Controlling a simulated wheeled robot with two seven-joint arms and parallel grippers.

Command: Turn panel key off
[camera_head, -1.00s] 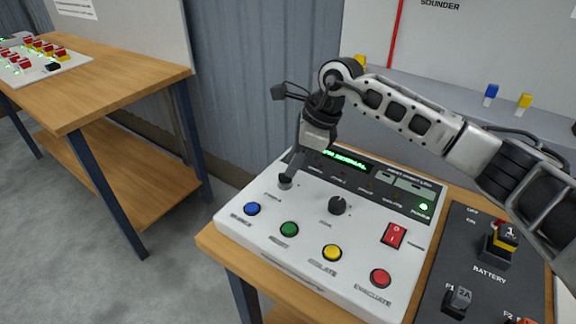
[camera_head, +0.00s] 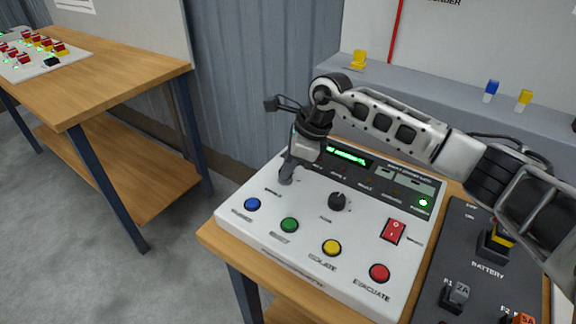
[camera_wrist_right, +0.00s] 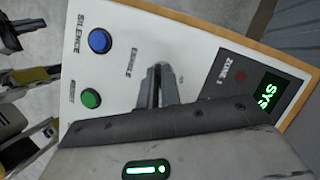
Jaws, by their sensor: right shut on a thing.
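The white control panel (camera_head: 300,218) lies on a wooden bench, with a green lit display (camera_head: 348,154) at its back. My right gripper (camera_head: 286,178) is down at the panel's left rear, shut on the panel key. The fingers hide most of the key, so its turn angle cannot be told. In the right wrist view, the gripper's fingers (camera_wrist_right: 154,92) close together beside the ENABLE label (camera_wrist_right: 130,63).
Blue (camera_head: 252,204), green (camera_head: 289,225), yellow (camera_head: 331,247) and red (camera_head: 379,272) buttons line the panel's front. A black knob (camera_head: 338,201) and red rocker switch (camera_head: 393,230) stand right of the gripper. A dark battery board (camera_head: 470,290) lies at the right.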

